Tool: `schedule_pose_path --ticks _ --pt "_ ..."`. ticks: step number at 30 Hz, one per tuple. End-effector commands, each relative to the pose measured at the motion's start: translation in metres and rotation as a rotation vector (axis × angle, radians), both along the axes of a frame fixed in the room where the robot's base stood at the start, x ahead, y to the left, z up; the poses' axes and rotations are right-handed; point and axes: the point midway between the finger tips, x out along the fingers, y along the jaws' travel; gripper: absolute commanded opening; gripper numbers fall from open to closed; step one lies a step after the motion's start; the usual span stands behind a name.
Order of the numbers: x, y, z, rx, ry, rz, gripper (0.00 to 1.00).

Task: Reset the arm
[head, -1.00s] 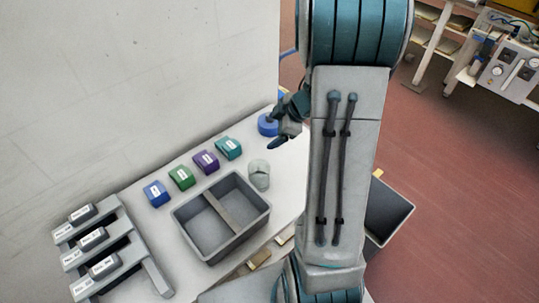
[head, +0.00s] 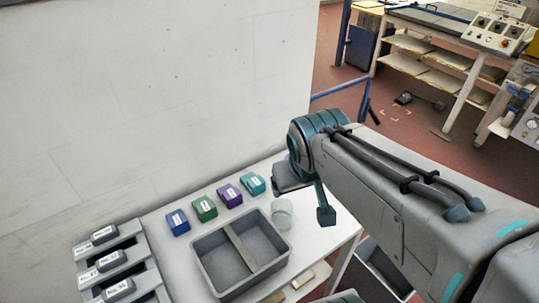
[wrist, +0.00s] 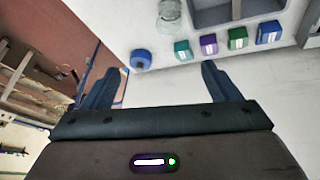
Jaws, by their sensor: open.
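My gripper (wrist: 160,85) is open and empty in the wrist view, its two dark fingers wide apart. In the head view my arm reaches in from the right, and its end is over the right part of the white table (head: 335,205). Beyond the gap between the fingers, the wrist view shows a round blue object (wrist: 141,60) on the table.
A grey two-compartment bin (head: 214,285) stands on the table, with a clear glass (head: 281,213) beside it. Blue (head: 178,222), green (head: 204,208), purple (head: 229,195) and teal (head: 254,184) blocks line the wall side. A grey rack (head: 148,262) holds labelled blocks at left.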

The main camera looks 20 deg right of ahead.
Motion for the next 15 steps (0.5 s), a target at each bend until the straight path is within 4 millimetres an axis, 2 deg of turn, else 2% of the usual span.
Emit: schedule_pose_path --ticks 3,6,15 --pt "-0.022 0.022 -0.002 0.079 0.048 0.01 0.82" --pt "-0.031 0.03 -0.004 0.113 0.071 0.015 0.82" --pt "-0.032 0.032 -0.005 0.119 0.077 0.015 0.82"
